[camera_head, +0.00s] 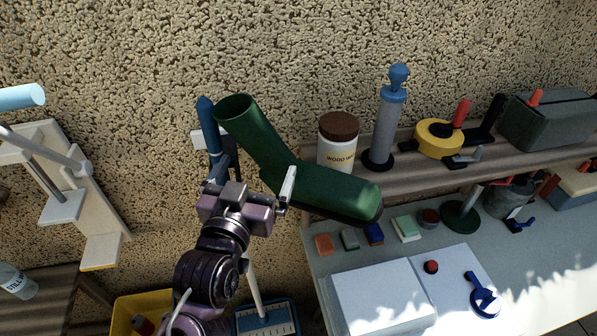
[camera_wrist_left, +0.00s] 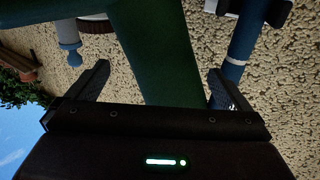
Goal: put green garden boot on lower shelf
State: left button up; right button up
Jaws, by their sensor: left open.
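The green garden boot (camera_head: 252,131) is tilted, with its open top at the upper left and its sole end at the lower right. My left gripper (camera_head: 252,180) is open, with its fingers on either side of the boot. In the left wrist view the green boot (camera_wrist_left: 152,45) runs between the two spread finger tips (camera_wrist_left: 158,82), with a gap visible on the right; contact cannot be told. The boot's toe overlaps a brown wooden shelf (camera_head: 408,182) in the picture; whether it rests there is unclear. My right gripper is not in view.
A white jar (camera_head: 336,155), a blue-topped pump (camera_head: 385,125) and a yellow reel (camera_head: 437,138) stand along the brown shelf. Below is a grey bench (camera_head: 535,250) with several small blocks and a white box (camera_head: 380,300). A yellow crate (camera_head: 125,312) is at lower left.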

aim_at(300, 162)
pick_arm(q)
jog(key=b+x, duration=0.1)
jog(key=x, duration=0.6)
jog(key=shift+w, duration=0.1)
jog(key=shift+a, duration=0.1)
jog(key=shift+c, duration=0.3)
jog(key=shift+c, duration=1.1)
jog(key=c, duration=1.2)
jog(key=shift+r, duration=0.1)
